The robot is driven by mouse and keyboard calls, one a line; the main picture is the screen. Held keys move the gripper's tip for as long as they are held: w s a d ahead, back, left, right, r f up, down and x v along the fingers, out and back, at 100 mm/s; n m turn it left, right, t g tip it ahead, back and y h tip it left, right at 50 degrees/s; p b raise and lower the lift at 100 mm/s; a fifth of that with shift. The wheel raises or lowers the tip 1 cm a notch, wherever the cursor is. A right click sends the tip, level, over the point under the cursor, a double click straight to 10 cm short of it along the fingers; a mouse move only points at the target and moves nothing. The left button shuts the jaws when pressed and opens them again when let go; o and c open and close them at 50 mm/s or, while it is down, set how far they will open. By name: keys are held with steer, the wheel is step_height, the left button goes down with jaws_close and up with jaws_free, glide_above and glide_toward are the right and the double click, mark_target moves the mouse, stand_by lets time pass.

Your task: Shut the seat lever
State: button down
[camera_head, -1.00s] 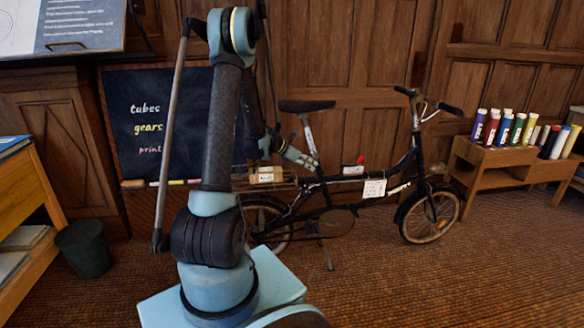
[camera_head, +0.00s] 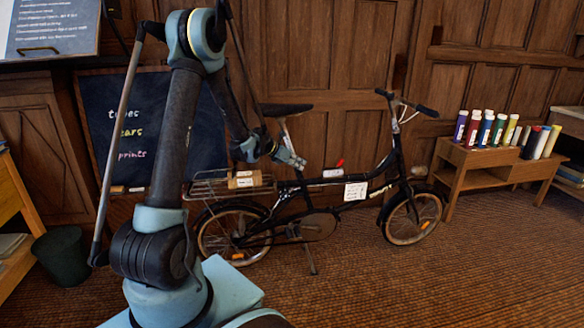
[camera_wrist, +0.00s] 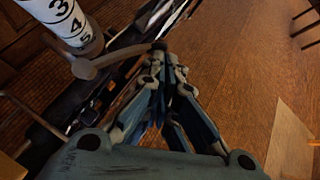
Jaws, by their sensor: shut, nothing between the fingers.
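A black folding bicycle (camera_head: 318,225) stands in front of the wood panelling, with its black seat (camera_head: 282,110) on a pale post. In the wrist view the white seat post (camera_wrist: 58,18) carries black numbers. The seat lever (camera_wrist: 118,60), a curved brownish arm, sticks out from the post's clamp toward my fingertips. My gripper (camera_wrist: 160,50) is shut and empty, its tips at the lever's outer end; I cannot tell whether they touch.
A rear rack (camera_head: 205,188) holds a tan box (camera_head: 245,180). A white tag (camera_head: 355,191) hangs on the frame. A chalkboard (camera_head: 125,110) and a dark bin (camera_head: 62,255) stand left. A low bench (camera_head: 470,160) with coloured tubes stands right. The carpet in front is clear.

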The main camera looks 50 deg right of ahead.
steer(key=shift+d+r, duration=0.1)
steer(key=shift+d, duration=0.15)
steer(key=shift+w, duration=0.15)
steer(key=shift+w+a+f, duration=0.2)
steer(key=shift+w+f, duration=0.05)
steer(key=shift+w, duration=0.35)
steer(key=s+a+r, duration=0.3)
steer(key=a+r, duration=0.3)
steer(key=a, duration=0.4)
steer(key=shift+s+a+r, duration=0.2)
steer(key=shift+a, duration=0.05)
stand_by(0.3)
stand_by(0.5)
